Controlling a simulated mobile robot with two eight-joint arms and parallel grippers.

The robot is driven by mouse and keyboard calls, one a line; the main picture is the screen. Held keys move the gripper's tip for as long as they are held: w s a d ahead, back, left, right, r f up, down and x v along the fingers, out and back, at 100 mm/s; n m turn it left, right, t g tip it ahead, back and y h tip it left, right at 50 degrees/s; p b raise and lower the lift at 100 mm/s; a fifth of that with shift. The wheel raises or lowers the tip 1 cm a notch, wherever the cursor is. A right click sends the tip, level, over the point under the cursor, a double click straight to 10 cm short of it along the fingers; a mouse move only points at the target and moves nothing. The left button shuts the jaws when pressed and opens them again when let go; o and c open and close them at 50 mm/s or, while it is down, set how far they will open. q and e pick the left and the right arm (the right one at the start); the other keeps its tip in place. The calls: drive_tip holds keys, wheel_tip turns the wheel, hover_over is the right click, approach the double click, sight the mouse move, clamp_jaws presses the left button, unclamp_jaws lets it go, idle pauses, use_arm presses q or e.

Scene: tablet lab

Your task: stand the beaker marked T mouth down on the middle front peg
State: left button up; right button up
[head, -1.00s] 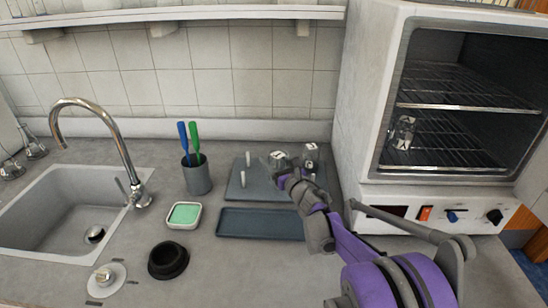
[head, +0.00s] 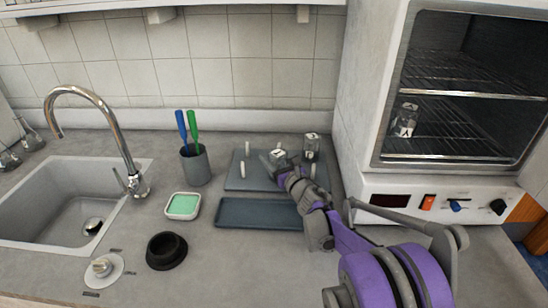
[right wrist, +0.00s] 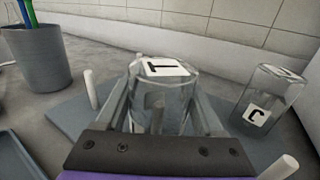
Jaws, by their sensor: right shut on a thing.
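The beaker marked T (right wrist: 162,98) is clear glass with a white T label on its upturned base, so it is mouth down. My right gripper (head: 280,164) is shut on it over the pegboard (head: 262,183); its fingers flank the glass in the right wrist view (right wrist: 160,120). A pale upright shape shows faintly through the glass; I cannot tell if it is the middle front peg. In the head view that peg is hidden behind my gripper and the beaker. My left gripper is not in view.
A beaker marked C (right wrist: 265,102) stands mouth down at the board's back right. Bare pegs show at left (head: 242,170) and front right (right wrist: 280,168). A dark tray (head: 258,212) lies in front. A pen cup (head: 196,166) is left; the oven (head: 440,130) is right.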

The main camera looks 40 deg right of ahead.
drive_tip(key=shift+f, duration=0.25)
drive_tip(key=o, duration=1.4)
drive_tip(key=s, duration=0.3)
drive_tip(key=s+a, duration=0.1)
drive_tip(key=s, duration=0.3)
drive_tip(key=s+a, duration=0.1)
drive_tip(key=s, duration=0.2)
drive_tip(key=shift+s, duration=0.3)
drive_tip(key=shift+r, duration=0.1)
